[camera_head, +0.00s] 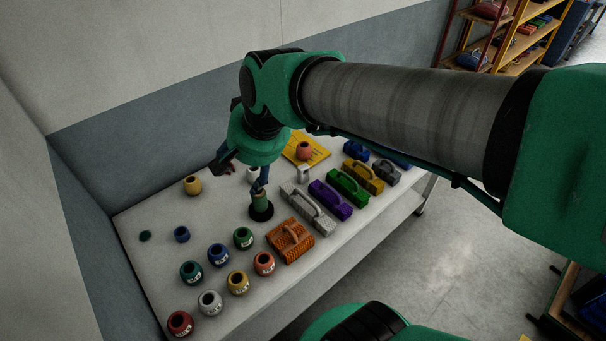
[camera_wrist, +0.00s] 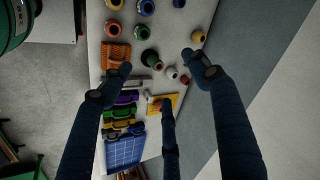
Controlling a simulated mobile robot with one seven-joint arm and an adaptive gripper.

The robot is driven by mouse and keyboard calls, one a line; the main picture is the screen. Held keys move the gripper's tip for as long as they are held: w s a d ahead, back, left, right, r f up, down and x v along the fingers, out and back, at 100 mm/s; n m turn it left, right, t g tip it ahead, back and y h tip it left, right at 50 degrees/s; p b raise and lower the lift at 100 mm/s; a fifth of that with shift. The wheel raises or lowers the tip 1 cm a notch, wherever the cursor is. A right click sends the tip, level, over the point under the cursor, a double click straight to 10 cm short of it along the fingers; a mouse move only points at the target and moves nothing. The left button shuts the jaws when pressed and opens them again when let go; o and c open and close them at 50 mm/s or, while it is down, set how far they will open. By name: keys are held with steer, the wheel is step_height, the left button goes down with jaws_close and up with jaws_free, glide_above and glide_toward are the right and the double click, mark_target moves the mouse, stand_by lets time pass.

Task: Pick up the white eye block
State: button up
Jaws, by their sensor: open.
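A small white block with an eye-like opening (camera_head: 303,173), which I take to be the white eye block, stands upright on the table in front of the yellow board. In the wrist view a small pale shape (camera_wrist: 148,96) beside the yellow board appears to be the same block, partly hard to make out. My gripper (camera_head: 246,176) is above the table, left of the block, with its fingers spread and nothing between them in its grasp. The wrist view shows the open fingers (camera_wrist: 162,78) from above, with one finger close to the yellow board.
A green pot (camera_head: 261,201) in a black ring and a white pot (camera_head: 252,176) stand near my gripper. An orange pot (camera_head: 304,150) is on the yellow board (camera_head: 318,152). Several coloured handled blocks line the right edge; several pots fill the front left.

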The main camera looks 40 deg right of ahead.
steer(key=w+d+f+m+p, duration=0.1)
steer(key=w+d+f+m, duration=0.4)
steer(key=w+d+m, duration=0.55)
steer(key=m+h+p, duration=0.1)
steer(key=m+p, duration=0.2)
steer(key=m, duration=1.7)
glide_toward(305, 168)
steer(key=shift+w+r+g, duration=0.1)
steer(key=shift+w+g, duration=0.25)
steer(key=shift+g, duration=0.05)
steer(key=shift+a, duration=0.1)
steer(key=shift+b+x, duration=1)
steer(key=shift+x, duration=3.35)
